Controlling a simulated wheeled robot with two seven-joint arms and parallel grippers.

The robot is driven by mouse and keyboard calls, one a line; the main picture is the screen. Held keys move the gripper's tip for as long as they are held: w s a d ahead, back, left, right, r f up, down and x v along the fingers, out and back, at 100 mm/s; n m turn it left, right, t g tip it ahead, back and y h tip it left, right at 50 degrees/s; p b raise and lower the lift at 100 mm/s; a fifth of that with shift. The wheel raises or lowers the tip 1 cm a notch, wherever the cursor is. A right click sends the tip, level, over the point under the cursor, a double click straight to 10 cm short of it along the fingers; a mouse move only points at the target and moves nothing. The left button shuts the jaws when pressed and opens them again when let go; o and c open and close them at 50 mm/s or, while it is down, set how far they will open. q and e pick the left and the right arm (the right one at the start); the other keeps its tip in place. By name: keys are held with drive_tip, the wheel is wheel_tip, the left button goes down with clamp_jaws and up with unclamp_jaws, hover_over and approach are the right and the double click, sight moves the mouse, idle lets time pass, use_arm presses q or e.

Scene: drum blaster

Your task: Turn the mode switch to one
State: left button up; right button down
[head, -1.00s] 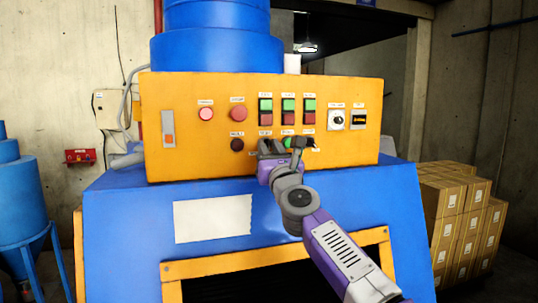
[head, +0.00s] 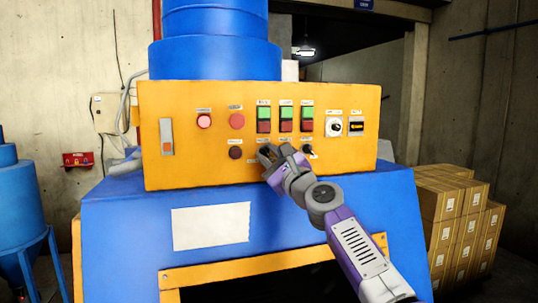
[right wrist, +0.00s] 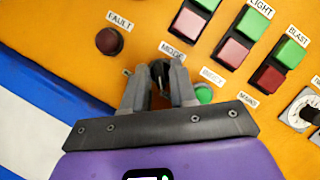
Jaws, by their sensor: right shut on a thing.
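The mode switch (right wrist: 157,70) is a small black knob on the orange control panel (head: 192,172), below its MODE label (right wrist: 172,51). My right gripper (head: 269,155) is at the panel's lower row and hides the switch in the head view. In the right wrist view my right gripper (right wrist: 157,80) has its two grey fingers on either side of the knob, shut on it. The fingers hide most of the knob, so I cannot read its setting. My left gripper is not in view.
A dark fault button (right wrist: 109,41) is left of the fingers, and a green reset button (right wrist: 203,94) is close on their right. Green and red button pairs (head: 285,119) sit above. A white dial (head: 335,127) and a black knob (head: 308,150) are farther right.

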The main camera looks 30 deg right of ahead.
idle(0.5)
drive_tip(key=c, duration=1.2)
unclamp_jaws()
drive_tip(key=shift+s, duration=0.1)
drive_tip(key=shift+s+f+b, duration=0.2)
drive_tip(key=shift+s+b, duration=0.2)
drive_tip(key=shift+b+v, duration=1.65)
drive_tip(key=shift+v, duration=1.65)
